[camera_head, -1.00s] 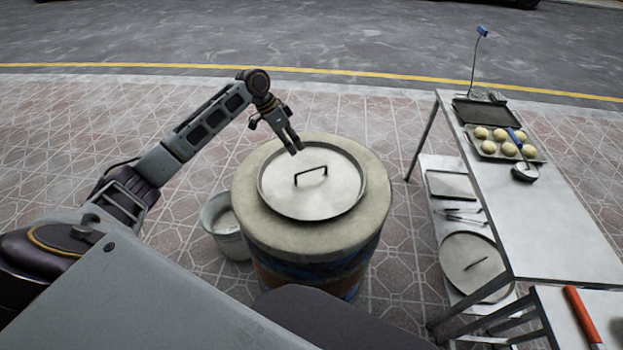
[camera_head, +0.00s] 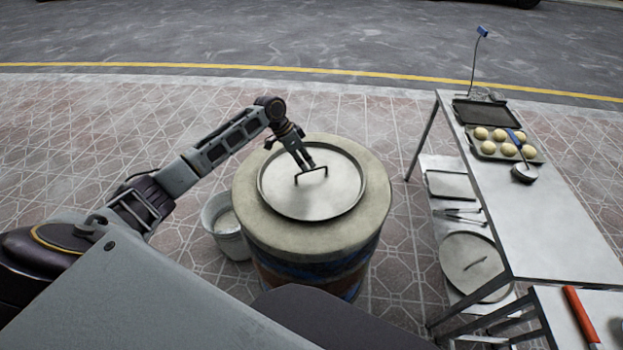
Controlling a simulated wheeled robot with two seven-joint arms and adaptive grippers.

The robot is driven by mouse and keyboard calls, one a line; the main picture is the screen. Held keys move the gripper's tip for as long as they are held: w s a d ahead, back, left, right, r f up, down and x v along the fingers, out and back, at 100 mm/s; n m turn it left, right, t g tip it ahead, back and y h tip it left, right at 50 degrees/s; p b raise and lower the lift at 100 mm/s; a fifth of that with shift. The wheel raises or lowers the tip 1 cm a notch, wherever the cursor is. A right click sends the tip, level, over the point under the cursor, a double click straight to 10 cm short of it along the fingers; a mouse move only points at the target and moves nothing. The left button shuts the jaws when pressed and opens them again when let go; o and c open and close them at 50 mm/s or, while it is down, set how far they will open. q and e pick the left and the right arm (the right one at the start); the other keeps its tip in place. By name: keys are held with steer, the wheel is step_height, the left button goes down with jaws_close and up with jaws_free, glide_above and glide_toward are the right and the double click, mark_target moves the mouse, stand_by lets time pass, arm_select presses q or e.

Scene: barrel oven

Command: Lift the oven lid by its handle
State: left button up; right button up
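The barrel oven (camera_head: 315,235) stands upright in front of me. Its round metal lid (camera_head: 335,195) lies flat on top. A dark bar handle (camera_head: 312,175) stands up from the middle of the lid. My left gripper (camera_head: 307,166) points down at the handle from behind it, and its fingertips are at or just beside the bar. I cannot tell whether the fingers touch the bar or how far apart they are. My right gripper is not in view.
A bucket (camera_head: 228,235) stands on the paving against the barrel's left side. At the right is a metal table (camera_head: 545,215) with a tray of dough balls (camera_head: 500,145) and a ladle (camera_head: 525,172). A lower shelf holds another round lid (camera_head: 470,262).

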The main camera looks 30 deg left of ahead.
mark_target(311, 170)
arm_select(q)
steer(key=shift+d+f, duration=0.1)
steer(key=shift+f, duration=0.05)
steer(key=shift+p+x, duration=0.4)
steer(key=shift+x, duration=2.1)
steer(key=shift+d, duration=0.1)
steer(key=shift+c, duration=0.4)
jaws_close()
steer(key=shift+w, duration=0.1)
